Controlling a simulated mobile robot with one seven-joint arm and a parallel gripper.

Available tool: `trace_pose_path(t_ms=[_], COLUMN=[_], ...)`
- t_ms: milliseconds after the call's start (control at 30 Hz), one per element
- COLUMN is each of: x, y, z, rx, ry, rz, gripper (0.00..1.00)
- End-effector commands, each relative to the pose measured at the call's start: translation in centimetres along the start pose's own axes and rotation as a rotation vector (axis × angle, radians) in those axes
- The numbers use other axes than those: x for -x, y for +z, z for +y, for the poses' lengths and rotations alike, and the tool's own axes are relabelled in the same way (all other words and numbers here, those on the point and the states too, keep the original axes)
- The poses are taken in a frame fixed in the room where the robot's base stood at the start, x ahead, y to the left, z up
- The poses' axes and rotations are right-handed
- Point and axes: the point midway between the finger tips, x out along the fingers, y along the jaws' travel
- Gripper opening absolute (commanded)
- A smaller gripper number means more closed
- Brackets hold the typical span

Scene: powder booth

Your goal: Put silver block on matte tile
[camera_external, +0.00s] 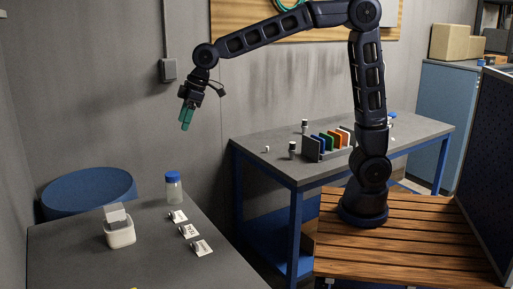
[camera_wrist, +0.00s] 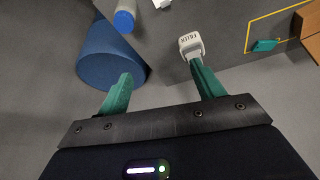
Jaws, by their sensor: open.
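My gripper (camera_external: 187,119) is raised high above the back of the left table, with green fingers pointing down. In the wrist view my gripper (camera_wrist: 160,72) has its fingers spread with nothing between them. Three small white labelled cards (camera_external: 188,231) lie in a row on the left table; their print is too small to read, and I cannot tell a matte tile among them. A pale grey boxy piece (camera_external: 115,214) sits tilted at a white rounded container (camera_external: 121,235). I cannot tell whether it is the silver block. The container also shows in the wrist view (camera_wrist: 191,50).
A blue-capped jar (camera_external: 173,188) stands behind the cards. A blue drum (camera_external: 88,193) is beyond the left table (camera_external: 70,262). A yellow outline around a teal piece (camera_wrist: 264,45) shows in the wrist view. A rack of coloured panels (camera_external: 328,144) stands on the back table.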

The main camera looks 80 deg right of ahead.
Motion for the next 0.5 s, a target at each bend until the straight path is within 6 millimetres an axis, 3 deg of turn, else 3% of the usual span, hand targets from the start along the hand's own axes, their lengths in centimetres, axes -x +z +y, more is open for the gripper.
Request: trace_pose_path(t_ms=[33, 200, 500], x=[1.5, 5.4, 10.5], y=[1.7, 7.2, 17.7], z=[0.5, 1.7, 2.5], rx=[-0.019, -0.089, -0.215], ry=[0.011, 0.043, 0.094], rz=[0.002, 0.001, 0.001], gripper=[0.67, 0.67, 0.67])
